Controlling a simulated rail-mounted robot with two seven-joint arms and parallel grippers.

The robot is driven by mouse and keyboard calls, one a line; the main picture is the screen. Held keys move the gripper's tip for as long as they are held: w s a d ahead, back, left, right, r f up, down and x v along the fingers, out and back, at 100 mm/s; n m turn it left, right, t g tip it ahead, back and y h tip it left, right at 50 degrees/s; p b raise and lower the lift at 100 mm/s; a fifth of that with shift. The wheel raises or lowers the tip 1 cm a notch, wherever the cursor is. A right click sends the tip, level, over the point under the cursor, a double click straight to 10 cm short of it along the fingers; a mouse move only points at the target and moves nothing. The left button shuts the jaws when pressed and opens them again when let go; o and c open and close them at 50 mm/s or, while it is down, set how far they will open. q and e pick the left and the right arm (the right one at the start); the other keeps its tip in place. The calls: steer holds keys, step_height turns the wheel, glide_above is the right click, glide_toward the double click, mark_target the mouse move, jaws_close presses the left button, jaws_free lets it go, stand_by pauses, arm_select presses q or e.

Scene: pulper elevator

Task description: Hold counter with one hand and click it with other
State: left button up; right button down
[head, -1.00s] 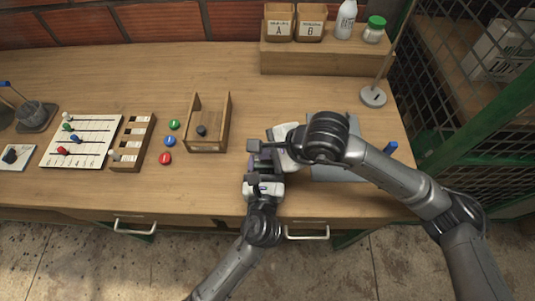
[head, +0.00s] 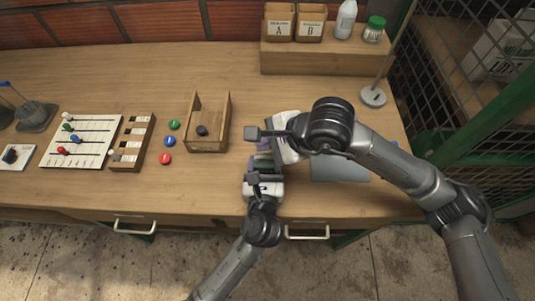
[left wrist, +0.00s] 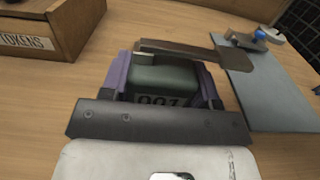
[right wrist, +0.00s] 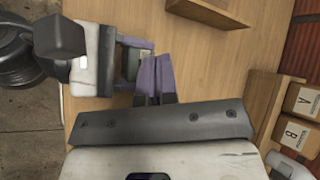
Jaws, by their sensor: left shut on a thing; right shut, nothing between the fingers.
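The counter (left wrist: 165,78) is a dark green block with a digit window on the side facing the left wrist camera. My left gripper (left wrist: 163,88) is shut on it, with a purple finger on each side. A brownish bar runs across the counter's top edge in that view; I cannot tell what it belongs to. My right gripper (right wrist: 157,68) is shut and empty, its purple fingertips together beside the counter (right wrist: 131,64) in the right wrist view. I cannot tell whether they touch it. In the head view the grippers mostly hide the counter.
A grey-blue mat (head: 340,168) lies right of the grippers. A wooden tokens tray (head: 207,140) stands to the left, with coloured discs (head: 170,141), a wooden rack (head: 132,142) and a slider board (head: 82,140) beyond. A lamp-like stand (head: 373,96) and a shelf (head: 310,62) are behind.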

steer(key=shift+r, duration=1.25)
arm_select(q)
steer(key=o, duration=1)
steer(key=shift+o, duration=0.2)
steer(key=shift+s, duration=0.1)
